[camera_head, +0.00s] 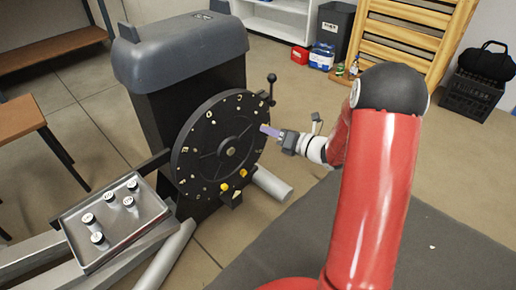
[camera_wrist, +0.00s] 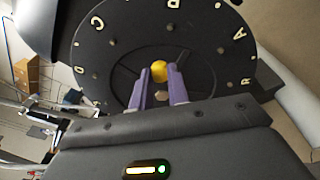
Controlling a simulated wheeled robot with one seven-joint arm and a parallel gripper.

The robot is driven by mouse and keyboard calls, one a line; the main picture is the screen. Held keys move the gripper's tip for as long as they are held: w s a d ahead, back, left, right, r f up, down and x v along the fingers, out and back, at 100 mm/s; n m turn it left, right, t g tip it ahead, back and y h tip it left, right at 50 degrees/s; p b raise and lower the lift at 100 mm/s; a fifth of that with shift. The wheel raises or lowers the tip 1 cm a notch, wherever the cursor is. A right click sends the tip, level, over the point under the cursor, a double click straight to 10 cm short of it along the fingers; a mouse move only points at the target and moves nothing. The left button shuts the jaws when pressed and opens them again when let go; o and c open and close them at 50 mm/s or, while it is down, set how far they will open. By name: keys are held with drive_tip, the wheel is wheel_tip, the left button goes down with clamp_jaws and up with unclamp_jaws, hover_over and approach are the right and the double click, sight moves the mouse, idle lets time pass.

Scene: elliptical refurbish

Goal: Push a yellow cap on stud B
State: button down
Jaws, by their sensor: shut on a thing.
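My gripper (camera_head: 266,130) is in front of the right side of the black disc (camera_head: 188,160), with its purple fingers toward the disc. In the wrist view the fingers (camera_wrist: 160,72) are shut on a yellow cap (camera_wrist: 159,68) at their tips. The disc face (camera_wrist: 125,60) carries pale letters; C, D, A and R can be read. A letter between C and A is cut off by the top edge, so B cannot be read. A bare stud (camera_wrist: 168,27) shows below that cut-off letter, beyond the held cap. I see no contact between cap and stud.
Yellow spots, likely caps, sit low on the disc (camera_head: 241,173). A metal tray (camera_head: 130,236) with several small white, dark-topped pieces lies at the left. A knobbed lever (camera_head: 271,79) sticks out at the disc's upper right. A grey tube (camera_head: 272,184) lies below.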

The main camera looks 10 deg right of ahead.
sight(257, 113)
drive_tip(key=shift+w+a+r+m+t+h, duration=0.1)
drive_tip(key=shift+w+m+t+h, duration=0.2)
drive_tip(key=shift+w, duration=0.65)
drive_tip(key=shift+w+a+r+m+t+h, duration=0.2)
drive_tip(key=shift+w+t, duration=0.25)
drive_tip(key=shift+w, duration=0.5)
drive_tip(key=shift+w+r+m+t+h, duration=0.1)
drive_tip(key=shift+w+m+t+h, duration=0.2)
drive_tip(key=shift+w, duration=0.65)
drive_tip(key=shift+w+a, duration=0.35)
drive_tip(key=shift+w, duration=0.1)
idle(0.6)
drive_tip(key=c, duration=1.3)
unclamp_jaws()
drive_tip(key=shift+o, duration=0.2)
